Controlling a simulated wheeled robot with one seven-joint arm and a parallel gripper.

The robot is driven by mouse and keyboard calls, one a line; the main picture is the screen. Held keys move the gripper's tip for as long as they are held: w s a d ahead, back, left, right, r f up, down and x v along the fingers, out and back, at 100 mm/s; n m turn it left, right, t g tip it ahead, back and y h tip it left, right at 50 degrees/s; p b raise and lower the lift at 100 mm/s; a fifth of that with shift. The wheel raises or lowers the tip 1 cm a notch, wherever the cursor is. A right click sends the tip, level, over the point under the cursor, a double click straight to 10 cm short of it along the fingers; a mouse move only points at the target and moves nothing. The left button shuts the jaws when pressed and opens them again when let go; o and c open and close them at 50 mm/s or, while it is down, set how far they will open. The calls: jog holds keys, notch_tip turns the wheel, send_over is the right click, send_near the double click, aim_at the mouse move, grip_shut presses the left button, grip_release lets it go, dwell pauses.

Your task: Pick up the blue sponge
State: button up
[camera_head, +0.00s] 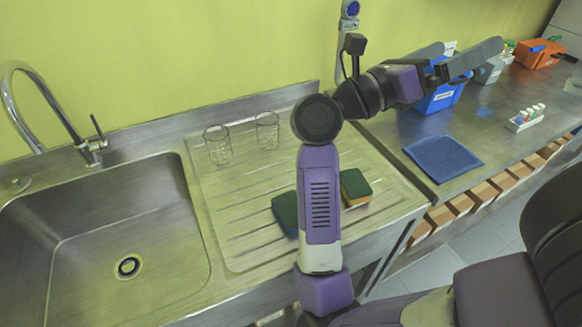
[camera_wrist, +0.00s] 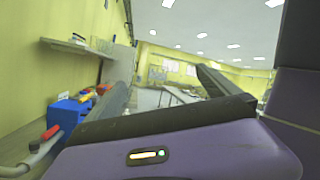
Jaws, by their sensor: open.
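No sponge that is clearly blue shows. Two sponges with dark green tops lie on the ridged steel drainboard in the head view: the left sponge (camera_head: 284,212) is partly hidden behind my arm, and the right sponge (camera_head: 355,187) shows a yellow-orange side. A flat blue square (camera_head: 443,159), which looks like a cloth, lies on the counter to their right. My gripper (camera_head: 467,48) is open, raised over the back of the right counter, apart from the sponges. In the wrist view my gripper (camera_wrist: 165,85) has its fingers spread with nothing seen between them.
Two clear glasses, one left (camera_head: 217,145) and one right (camera_head: 267,130), stand behind the sponges. A sink (camera_head: 110,240) is at left. A blue bin (camera_head: 440,97), an orange bin (camera_head: 540,54) and a white rack (camera_head: 526,119) stand at right. A dark chair (camera_head: 510,290) is in front.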

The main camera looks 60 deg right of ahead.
notch_tip(320, 180, down, 12)
jog(key=d+m+t+y, duration=0.1)
jog(key=m+t+y, duration=0.1)
jog(key=t+y, duration=0.3)
jog(key=t+y+b, duration=0.2)
jog(key=t+y, duration=0.7)
jog(key=y, duration=0.2)
send_over(289, 208)
jog(key=shift+m, duration=0.4)
notch_tip(289, 208, down, 16)
jog(key=shift+a+r, duration=0.1)
jog(key=shift+r, duration=0.15)
jog(key=shift+f+p, duration=0.3)
jog(key=shift+f, duration=0.05)
jog(key=shift+f+p, duration=0.85)
jog(key=shift+f, duration=2.55)
jog(key=c, duration=1.1)
jog(key=shift+c, duration=0.2)
notch_tip(289, 208, up, 20)
jog(key=b, duration=0.2)
